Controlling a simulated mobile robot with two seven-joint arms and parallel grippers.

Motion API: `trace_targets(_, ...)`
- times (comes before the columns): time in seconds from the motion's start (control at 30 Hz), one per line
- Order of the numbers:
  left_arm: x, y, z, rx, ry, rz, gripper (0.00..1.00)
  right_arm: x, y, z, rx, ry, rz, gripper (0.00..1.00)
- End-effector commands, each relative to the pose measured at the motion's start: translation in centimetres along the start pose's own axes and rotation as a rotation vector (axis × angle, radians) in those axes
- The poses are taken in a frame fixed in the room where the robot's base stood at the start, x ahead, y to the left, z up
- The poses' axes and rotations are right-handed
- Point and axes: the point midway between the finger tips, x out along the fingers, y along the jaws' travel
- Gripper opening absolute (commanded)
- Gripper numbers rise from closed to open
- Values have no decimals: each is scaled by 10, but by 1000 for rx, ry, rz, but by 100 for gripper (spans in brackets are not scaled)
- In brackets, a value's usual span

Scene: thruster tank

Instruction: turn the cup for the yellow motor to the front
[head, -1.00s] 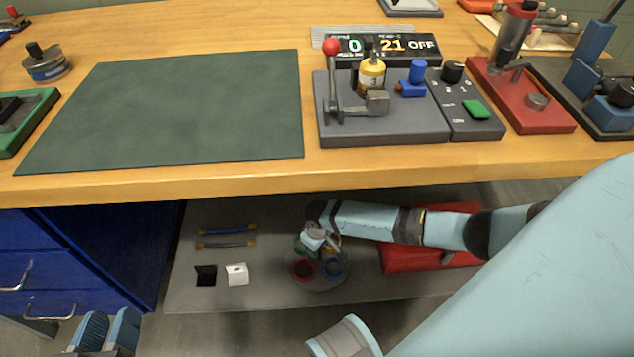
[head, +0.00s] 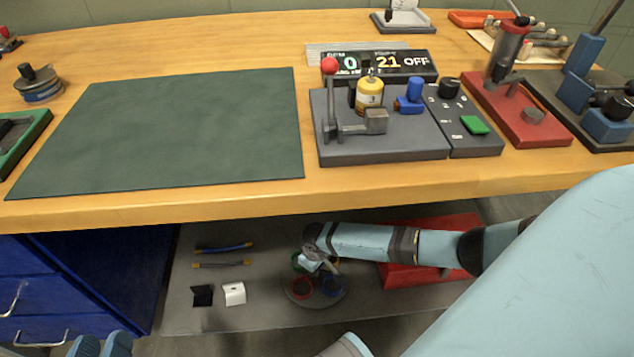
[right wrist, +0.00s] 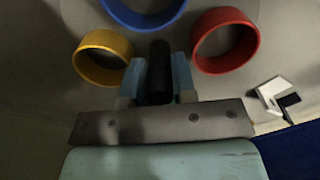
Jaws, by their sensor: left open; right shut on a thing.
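A round turntable (head: 297,296) with coloured cups stands on the shelf under the bench. Its red cup (head: 301,288) is at the front left and its blue cup (head: 333,286) at the front right. My right gripper (right wrist: 159,80) is shut on the black post (right wrist: 160,66) between the cups. The yellow motor (head: 369,96) stands upright on the bench fixture. My left gripper (head: 101,345) is open and empty, bottom left.
A black block (head: 202,295), a white block (head: 234,293) and two cables (head: 222,248) lie left of the turntable. A red box (head: 430,276) is behind my right forearm. The bench edge overhangs the shelf. Blue drawers (head: 45,285) stand at left.

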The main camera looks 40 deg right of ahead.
Motion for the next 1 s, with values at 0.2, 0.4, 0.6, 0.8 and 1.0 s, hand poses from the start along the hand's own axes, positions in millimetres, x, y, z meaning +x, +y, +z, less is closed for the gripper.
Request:
trace_targets(0.2, -1, 2, -8, 1, -1, 0, 43, -2, 0, 0, 51, 0, -1, 4)
trace_targets(0.4, -2, 3, -13, 1, -2, 0, 43, -2, 0, 0, 99, 0, -1, 4)
trace_targets(0.6, -2, 4, -19, 1, -2, 0, 43, -2, 0, 0, 150, 0, -1, 4)
trace_targets(0.8, -3, 5, -25, 1, -2, 0, 43, -2, 0, -1, 201, 1, -1, 4)
trace_targets(1.0, -4, 6, -30, 1, -2, 0, 43, -2, 0, -1, 254, 2, -1, 4)
